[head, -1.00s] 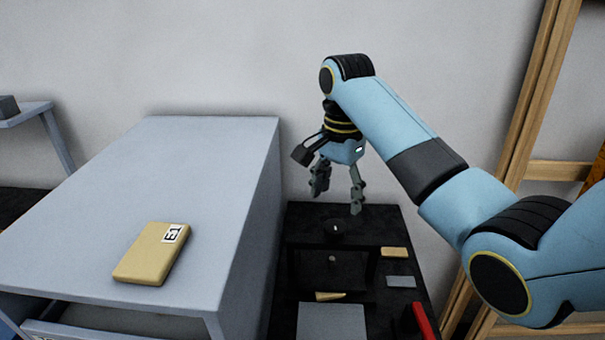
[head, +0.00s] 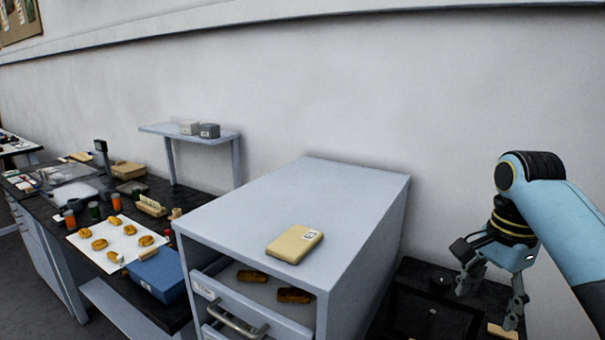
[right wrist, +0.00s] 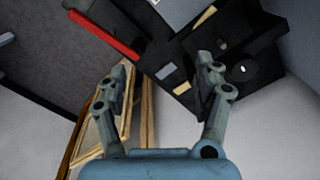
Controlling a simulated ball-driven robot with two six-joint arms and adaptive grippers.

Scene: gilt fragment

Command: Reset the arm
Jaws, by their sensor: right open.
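My right arm (head: 572,225) comes in from the right edge of the head view. Its gripper (head: 490,300) is open and empty, hanging fingers down above the black bench at the lower right. In the right wrist view the two fingers of the right gripper (right wrist: 165,85) stand wide apart with nothing between them. Below them lie a dark bench surface, a red bar (right wrist: 103,35) and a small grey plate (right wrist: 165,72). My left gripper is not in view.
A grey cabinet (head: 300,195) stands left of my right arm, with a tan labelled box (head: 294,243) on top. Its open drawer (head: 225,313) holds brown pieces. Further left, a bench has a white sheet (head: 85,253) with several golden pieces, a blue box (head: 158,273) and jars.

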